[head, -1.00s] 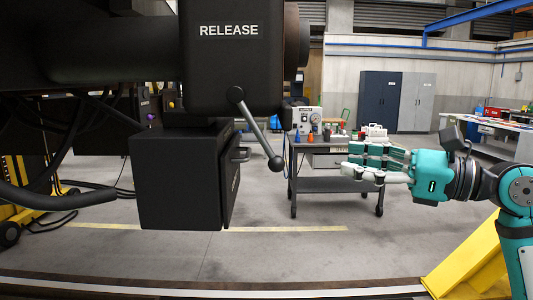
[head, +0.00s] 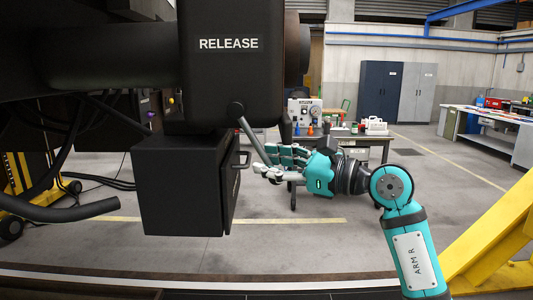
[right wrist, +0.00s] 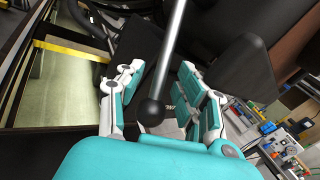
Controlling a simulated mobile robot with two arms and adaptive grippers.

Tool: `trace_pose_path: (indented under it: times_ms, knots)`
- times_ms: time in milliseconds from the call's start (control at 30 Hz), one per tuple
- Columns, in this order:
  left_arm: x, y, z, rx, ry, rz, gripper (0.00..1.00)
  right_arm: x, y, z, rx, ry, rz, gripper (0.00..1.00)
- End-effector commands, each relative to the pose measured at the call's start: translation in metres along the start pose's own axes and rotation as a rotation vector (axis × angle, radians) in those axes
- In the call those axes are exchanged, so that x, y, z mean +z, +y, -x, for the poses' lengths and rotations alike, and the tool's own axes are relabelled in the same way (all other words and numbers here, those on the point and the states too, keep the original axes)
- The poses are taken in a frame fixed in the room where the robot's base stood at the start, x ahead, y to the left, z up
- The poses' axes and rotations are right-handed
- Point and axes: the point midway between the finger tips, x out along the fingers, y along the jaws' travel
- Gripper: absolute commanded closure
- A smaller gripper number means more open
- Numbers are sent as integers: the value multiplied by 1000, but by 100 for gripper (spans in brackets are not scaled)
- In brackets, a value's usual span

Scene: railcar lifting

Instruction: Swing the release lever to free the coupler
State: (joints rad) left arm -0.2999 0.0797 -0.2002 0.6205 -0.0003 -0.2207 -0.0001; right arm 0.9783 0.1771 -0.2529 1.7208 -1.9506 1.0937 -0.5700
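The black housing marked RELEASE (head: 229,75) hangs in the upper middle of the head view. The release lever (head: 251,138), a grey rod on a round pivot, slants down and to the right from it. My right gripper (head: 268,164) is at the lever's lower end, and its fingers hide the ball knob in the head view. In the right wrist view the lever's rod (right wrist: 172,50) and black ball knob (right wrist: 151,111) lie between the spread fingers of my right gripper (right wrist: 163,95). I see gaps on both sides, so it looks open around the lever. My left gripper is out of view.
A black box (head: 180,188) with a side handle hangs below the housing, just left of my right gripper. A grey cart (head: 375,150) with tools stands behind. A yellow beam (head: 492,245) rises at the lower right. The floor between is clear.

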Motion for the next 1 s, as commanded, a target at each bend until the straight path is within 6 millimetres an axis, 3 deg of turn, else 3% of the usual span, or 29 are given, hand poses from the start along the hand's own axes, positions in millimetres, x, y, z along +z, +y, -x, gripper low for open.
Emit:
trace_pose_path:
  times_ms: [133,433,700,1000]
  knots:
    - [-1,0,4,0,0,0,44,0,0,-10,2,0,-1,64]
    - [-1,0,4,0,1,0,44,-1,1,-12,1,1,0,64]
    - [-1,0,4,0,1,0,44,0,1,-12,1,1,0,99]
    - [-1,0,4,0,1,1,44,-1,1,-12,2,2,0,100]
